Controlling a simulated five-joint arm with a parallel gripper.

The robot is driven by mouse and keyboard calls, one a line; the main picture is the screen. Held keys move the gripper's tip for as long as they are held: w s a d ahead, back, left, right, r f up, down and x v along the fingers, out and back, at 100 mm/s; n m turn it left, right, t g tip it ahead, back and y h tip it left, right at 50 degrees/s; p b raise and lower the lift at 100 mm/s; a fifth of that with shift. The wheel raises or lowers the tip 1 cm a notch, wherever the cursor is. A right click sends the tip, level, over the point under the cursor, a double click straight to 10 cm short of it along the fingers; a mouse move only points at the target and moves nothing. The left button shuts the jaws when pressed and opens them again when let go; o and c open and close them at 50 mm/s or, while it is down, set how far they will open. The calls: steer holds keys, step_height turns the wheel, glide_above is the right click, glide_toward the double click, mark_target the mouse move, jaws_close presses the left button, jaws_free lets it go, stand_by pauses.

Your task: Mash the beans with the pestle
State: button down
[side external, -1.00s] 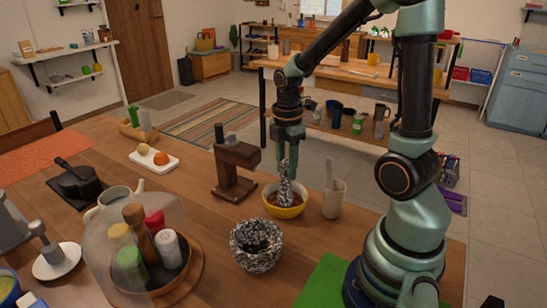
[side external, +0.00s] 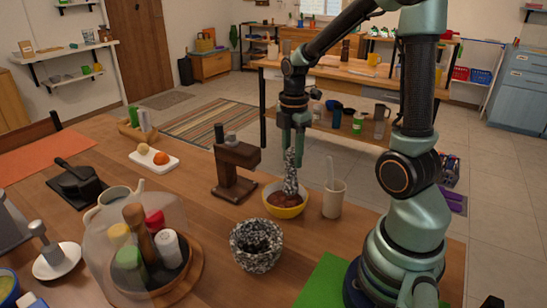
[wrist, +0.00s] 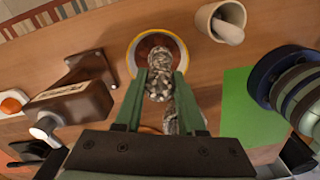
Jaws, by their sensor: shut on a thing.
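My gripper (side external: 297,145) is shut on the speckled grey stone pestle (side external: 290,178) and holds it nearly upright, its lower end at the yellow bowl. The yellow bowl (side external: 285,212) holds reddish-brown beans (side external: 283,198). In the wrist view the green fingers (wrist: 161,90) clasp the pestle (wrist: 160,80), which covers part of the beans (wrist: 155,42) in the bowl (wrist: 133,55). Whether the pestle tip touches the beans is hard to tell.
A speckled stone mortar (side external: 256,258) stands in front of the bowl. A cream cup with a utensil (side external: 334,202) is close on its right. A brown wooden stand (side external: 234,170) is on its left. A glass-covered spice tray (side external: 185,280) and green mat (side external: 325,280) are nearer.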

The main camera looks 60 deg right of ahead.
mark_target(292, 169)
steer(key=shift+f, duration=2.25)
steer(key=shift+r, duration=2.35)
steer(key=shift+r, duration=0.1)
steer(key=shift+d+r, duration=0.1)
steer(key=shift+r, duration=2.1)
steer(key=shift+r, duration=2.5)
